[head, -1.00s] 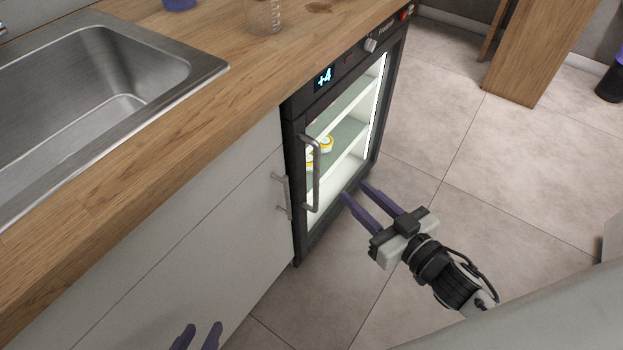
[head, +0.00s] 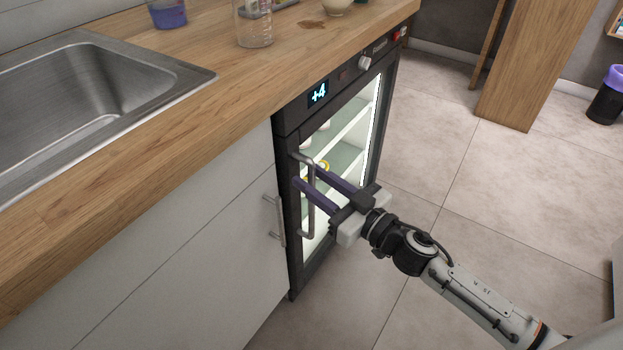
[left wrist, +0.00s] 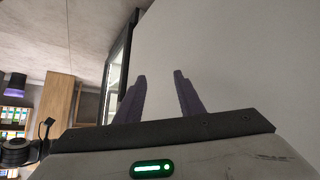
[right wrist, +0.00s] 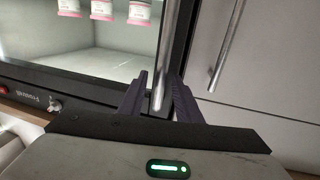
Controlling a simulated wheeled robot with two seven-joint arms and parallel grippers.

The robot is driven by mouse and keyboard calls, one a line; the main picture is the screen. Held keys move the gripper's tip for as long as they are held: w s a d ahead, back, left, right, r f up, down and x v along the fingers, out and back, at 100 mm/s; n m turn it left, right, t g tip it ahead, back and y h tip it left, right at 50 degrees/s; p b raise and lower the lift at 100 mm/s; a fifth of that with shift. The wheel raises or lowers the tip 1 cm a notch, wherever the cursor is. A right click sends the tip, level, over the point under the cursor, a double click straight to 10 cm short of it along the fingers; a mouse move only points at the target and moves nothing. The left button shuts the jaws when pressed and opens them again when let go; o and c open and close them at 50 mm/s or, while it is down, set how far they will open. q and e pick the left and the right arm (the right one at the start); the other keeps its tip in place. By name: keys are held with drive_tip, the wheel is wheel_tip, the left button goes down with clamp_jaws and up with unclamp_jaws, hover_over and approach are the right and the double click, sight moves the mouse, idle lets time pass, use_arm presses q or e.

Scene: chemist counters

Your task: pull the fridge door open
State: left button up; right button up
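The fridge (head: 345,130) is a black-framed, glass-fronted unit under the wooden counter. Its door (head: 376,125) appears shut, with lit shelves behind the glass. A grey vertical bar handle (head: 311,215) is on the door's left side. My right gripper (head: 307,176) is at the handle, one finger on each side. In the right wrist view, the handle (right wrist: 160,85) stands between the open fingers, nearer the right finger, with a gap at the left one. My left gripper (left wrist: 160,77) is open and empty near a pale cabinet front (left wrist: 200,45); it is outside the head view.
A white cabinet (head: 190,240) with its own bar handle (head: 276,221) is just left of the fridge. A beaker (head: 254,25) and a blue-filled cup (head: 167,12) stand on the counter (head: 230,95) beside the sink (head: 95,90). The tiled floor (head: 430,190) before the fridge is clear.

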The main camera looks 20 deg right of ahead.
drive_tip(key=shift+w+a, duration=0.2)
drive_tip(key=shift+w, duration=0.15)
drive_tip(key=shift+c, duration=0.4)
clamp_jaws()
